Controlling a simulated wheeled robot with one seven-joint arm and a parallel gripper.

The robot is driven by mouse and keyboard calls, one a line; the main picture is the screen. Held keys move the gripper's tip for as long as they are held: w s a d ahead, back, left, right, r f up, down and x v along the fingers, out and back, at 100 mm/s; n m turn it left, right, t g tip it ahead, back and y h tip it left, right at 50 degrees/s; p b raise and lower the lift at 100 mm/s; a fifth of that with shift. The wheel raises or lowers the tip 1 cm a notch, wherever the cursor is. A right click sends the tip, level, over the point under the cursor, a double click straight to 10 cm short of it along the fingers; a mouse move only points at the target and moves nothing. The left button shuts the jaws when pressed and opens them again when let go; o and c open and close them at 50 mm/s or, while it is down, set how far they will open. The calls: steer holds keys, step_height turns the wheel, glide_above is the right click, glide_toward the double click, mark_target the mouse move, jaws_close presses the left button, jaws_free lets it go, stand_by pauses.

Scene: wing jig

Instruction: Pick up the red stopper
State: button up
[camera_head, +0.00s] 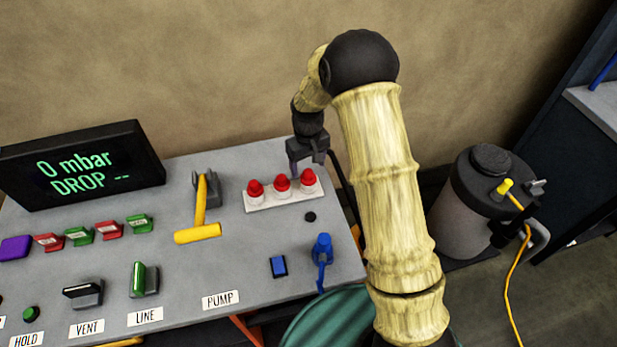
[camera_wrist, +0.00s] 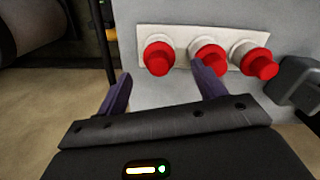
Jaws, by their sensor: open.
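Three red stoppers sit upright in a row in white collars on a white strip (camera_head: 270,201) on the grey bench. In the head view they are the left stopper (camera_head: 255,189), the middle stopper (camera_head: 282,184) and the right stopper (camera_head: 308,178). My gripper (camera_head: 307,163) is open and empty, just behind and above the right stopper. In the wrist view, the leftmost stopper (camera_wrist: 158,58) shows between the fingertips of my gripper (camera_wrist: 161,70). The right finger partly covers the middle stopper (camera_wrist: 211,58). I see no contact.
A yellow-handled lever (camera_head: 200,205) stands left of the strip. A blue plug (camera_head: 322,249) and a small black knob (camera_head: 310,217) are in front. A black display (camera_head: 80,165) reads "0 mbar DROP --". A pump canister (camera_head: 470,215) stands on the floor at the right.

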mark_target(308, 171)
steer(key=shift+f+p, duration=1.05)
steer(key=shift+f, duration=1.3)
steer(key=c, duration=1.1)
steer(key=shift+o, duration=0.2)
steer(key=shift+w, duration=0.1)
step_height(308, 171, up, 10)
steer(key=b, duration=0.3)
steer(key=shift+r, duration=0.1)
